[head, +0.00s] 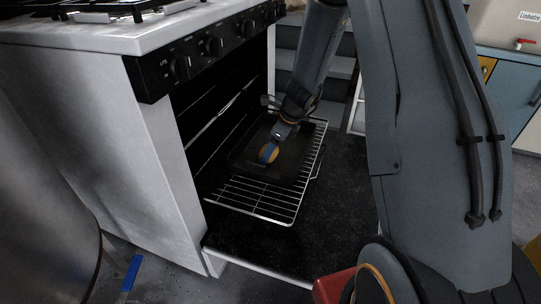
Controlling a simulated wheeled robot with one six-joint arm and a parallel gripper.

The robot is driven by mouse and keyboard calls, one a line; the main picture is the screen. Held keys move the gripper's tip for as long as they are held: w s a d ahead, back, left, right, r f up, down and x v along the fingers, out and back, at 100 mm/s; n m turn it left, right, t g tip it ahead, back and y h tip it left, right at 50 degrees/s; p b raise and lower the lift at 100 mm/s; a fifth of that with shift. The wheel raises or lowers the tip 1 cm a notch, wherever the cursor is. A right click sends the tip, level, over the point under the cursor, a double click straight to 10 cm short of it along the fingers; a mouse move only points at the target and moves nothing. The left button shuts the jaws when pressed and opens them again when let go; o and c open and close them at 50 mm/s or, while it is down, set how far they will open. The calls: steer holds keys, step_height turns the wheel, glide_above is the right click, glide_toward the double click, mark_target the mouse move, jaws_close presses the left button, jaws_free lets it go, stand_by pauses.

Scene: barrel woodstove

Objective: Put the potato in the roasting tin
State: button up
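The far finger is hidden. The roasting tin (294,158) is a dark, shallow rectangular tin on the pulled-out oven rack. The potato is over the tin's area; I cannot tell whether it touches the tin's bottom.
The wire rack (262,203) sticks out over the lowered black oven door (335,225). The white stove (130,150) with black knobs stands at left. A large grey rounded surface (40,185) fills the lower left. Steps (338,67) and a blue cabinet (515,88) stand behind.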

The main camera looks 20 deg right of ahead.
steer(key=shift+f, duration=0.6)
steer(key=shift+f, duration=0.15)
steer(key=o, duration=1.1)
steer(key=shift+o, duration=0.2)
